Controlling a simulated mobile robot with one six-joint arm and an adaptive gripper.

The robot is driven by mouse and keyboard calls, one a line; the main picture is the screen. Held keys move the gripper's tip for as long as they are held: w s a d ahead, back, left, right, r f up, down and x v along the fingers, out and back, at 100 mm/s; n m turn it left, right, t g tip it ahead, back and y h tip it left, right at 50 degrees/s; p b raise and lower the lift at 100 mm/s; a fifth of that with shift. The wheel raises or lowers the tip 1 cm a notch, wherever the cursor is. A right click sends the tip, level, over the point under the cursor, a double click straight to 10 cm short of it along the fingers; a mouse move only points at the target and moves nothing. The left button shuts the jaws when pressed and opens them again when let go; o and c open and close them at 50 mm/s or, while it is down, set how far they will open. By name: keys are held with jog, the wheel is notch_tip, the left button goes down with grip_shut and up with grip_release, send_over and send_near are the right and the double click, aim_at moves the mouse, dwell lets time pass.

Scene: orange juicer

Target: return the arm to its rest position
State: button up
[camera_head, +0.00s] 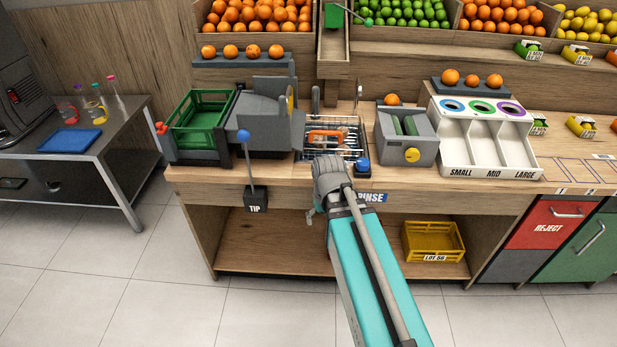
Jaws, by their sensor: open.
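My arm (375,275), teal with a grey rod along it, reaches up from the bottom right to the front edge of the wooden counter (285,173). My grey gripper (329,177) is at its far end, in front of the wire rinse rack and left of the RINSE label (371,197). It is open. Its fingers are hard to make out, and I see no fruit in it. An orange-red bracket-shaped part (325,134) shows over the rack, just beyond the gripper; I cannot tell what it belongs to.
A green crate (197,122) in a grey tipping stand is at left, with a blue-knobbed TIP lever (245,150). A grey machine (407,140) and a white SMALL/MID/LARGE sorter (482,140) stand right. A yellow crate (433,241) is on the lower shelf. The floor at left is clear.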

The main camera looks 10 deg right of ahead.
jog(key=shift+s+a+m, duration=0.15)
jog(key=shift+s+a, duration=0.25)
jog(key=shift+s, duration=0.25)
jog(key=shift+s+a+m, duration=0.15)
jog(key=shift+s+a, duration=0.25)
jog(key=shift+s, duration=0.2)
